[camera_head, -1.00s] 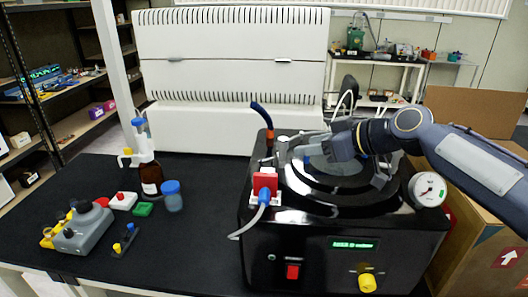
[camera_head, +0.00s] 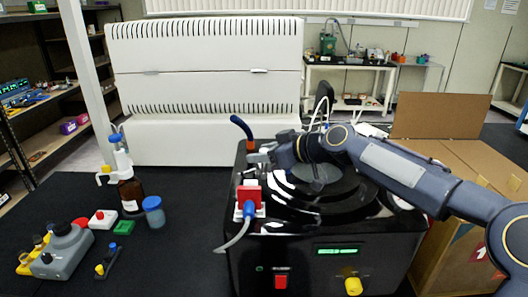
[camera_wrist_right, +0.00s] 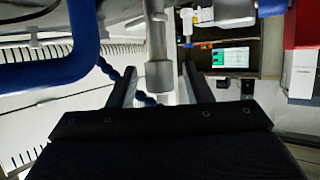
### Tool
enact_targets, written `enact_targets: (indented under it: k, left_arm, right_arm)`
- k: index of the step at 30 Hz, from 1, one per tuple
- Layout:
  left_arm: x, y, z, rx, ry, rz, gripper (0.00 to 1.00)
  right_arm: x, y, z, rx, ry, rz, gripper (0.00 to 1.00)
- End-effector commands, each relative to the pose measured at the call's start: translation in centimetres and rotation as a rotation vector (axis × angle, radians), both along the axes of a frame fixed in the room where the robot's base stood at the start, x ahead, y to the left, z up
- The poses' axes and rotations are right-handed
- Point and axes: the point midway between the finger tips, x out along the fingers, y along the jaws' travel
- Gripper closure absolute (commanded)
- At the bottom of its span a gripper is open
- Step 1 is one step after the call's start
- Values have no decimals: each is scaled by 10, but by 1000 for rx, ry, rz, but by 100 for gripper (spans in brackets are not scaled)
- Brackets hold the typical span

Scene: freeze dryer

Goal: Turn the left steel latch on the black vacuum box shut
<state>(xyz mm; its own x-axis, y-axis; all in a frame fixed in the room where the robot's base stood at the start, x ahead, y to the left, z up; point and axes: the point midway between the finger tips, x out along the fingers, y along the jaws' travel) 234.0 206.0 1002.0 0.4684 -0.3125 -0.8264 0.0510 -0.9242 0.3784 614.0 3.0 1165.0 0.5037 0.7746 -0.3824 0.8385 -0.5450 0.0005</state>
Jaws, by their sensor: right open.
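The black vacuum box (camera_head: 312,274) stands on the black bench, with its round lid (camera_head: 345,190) on top. My right arm reaches in from the right across the lid. My right gripper (camera_head: 256,158) is at the box's back left corner, beside the blue-tipped hose. In the right wrist view the open jaws stand either side of a steel post with a thick cylindrical end (camera_wrist_right: 159,75), which looks like the left latch. I cannot tell whether a finger touches it. In the head view the gripper mostly hides the latch. My left gripper is out of view.
A blue hose (camera_head: 241,127) rises close to the gripper. A red block with a blue plug (camera_head: 249,200) sits on the box's left edge. Bottles (camera_head: 131,196) and small coloured items stand to the left. A cardboard box (camera_head: 440,215) is at the right.

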Motion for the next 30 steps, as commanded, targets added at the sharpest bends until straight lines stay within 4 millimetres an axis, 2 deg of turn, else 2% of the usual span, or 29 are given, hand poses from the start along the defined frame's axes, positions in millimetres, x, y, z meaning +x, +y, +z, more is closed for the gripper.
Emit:
enact_targets:
  k: [2, 12, 20, 30]
  left_arm:
    - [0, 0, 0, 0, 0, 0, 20]
    - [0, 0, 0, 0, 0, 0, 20]
    - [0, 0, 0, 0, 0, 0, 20]
    - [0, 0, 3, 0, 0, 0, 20]
  right_arm:
    - [0, 0, 0, 0, 0, 0, 56]
    - [0, 0, 0, 0, 0, 0, 99]
    - [-1, 0, 1, -1, 0, -26, 99]
    - [-2, 1, 2, -4, -4, -191, 99]
